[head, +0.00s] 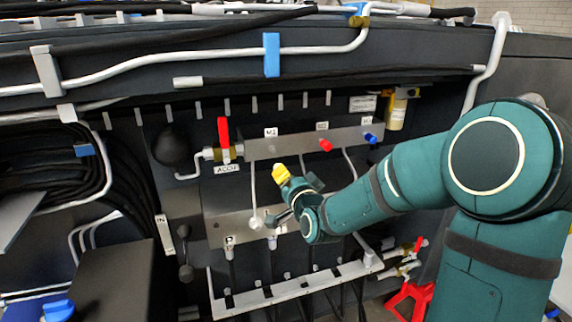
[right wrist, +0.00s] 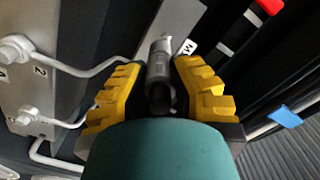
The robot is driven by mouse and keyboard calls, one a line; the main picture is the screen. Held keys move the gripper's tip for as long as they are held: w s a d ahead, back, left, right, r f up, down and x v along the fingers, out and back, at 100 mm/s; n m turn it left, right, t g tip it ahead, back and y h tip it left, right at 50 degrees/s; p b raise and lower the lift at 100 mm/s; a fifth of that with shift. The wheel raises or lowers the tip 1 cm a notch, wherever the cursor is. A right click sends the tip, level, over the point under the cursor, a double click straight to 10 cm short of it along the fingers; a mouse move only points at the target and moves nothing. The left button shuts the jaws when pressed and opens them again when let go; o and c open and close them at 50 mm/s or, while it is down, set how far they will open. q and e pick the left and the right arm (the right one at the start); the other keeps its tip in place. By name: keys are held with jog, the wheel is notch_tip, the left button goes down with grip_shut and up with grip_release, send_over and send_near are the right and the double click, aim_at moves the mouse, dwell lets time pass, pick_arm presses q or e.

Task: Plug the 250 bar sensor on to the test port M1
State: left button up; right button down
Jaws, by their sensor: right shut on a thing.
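The M1 label (head: 271,132) is on the grey manifold bar (head: 290,146); it also shows in the right wrist view (right wrist: 189,47). My right gripper (head: 285,180) is below and slightly right of that label in the head view, with one yellow pad visible. In the right wrist view, its two yellow pads (right wrist: 157,90) are shut on a dark grey cylindrical sensor (right wrist: 158,80). The sensor's rating cannot be read. The sensor's far end lies close to the M1 label; I cannot tell whether it touches the port. My left gripper is not in view.
A red cap (head: 326,145) and a blue cap (head: 370,138) sit along the bar to the right. A red-handled valve (head: 223,138) stands left of it. Pipes and a lower plate (head: 230,225) lie close to my gripper. A white slotted rail (head: 290,290) runs below.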

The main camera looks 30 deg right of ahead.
jog(key=shift+d+r, duration=0.45)
jog(key=shift+r, duration=0.25)
jog(key=shift+s+f+b, duration=0.1)
jog(key=shift+f+b, duration=0.05)
jog(key=shift+b, duration=0.45)
jog(key=b+x, duration=0.1)
jog(key=x, duration=0.2)
jog(key=shift+b+x, duration=0.3)
jog(key=shift+x, duration=0.7)
jog(key=shift+r, duration=0.25)
jog(key=shift+b, duration=1.15)
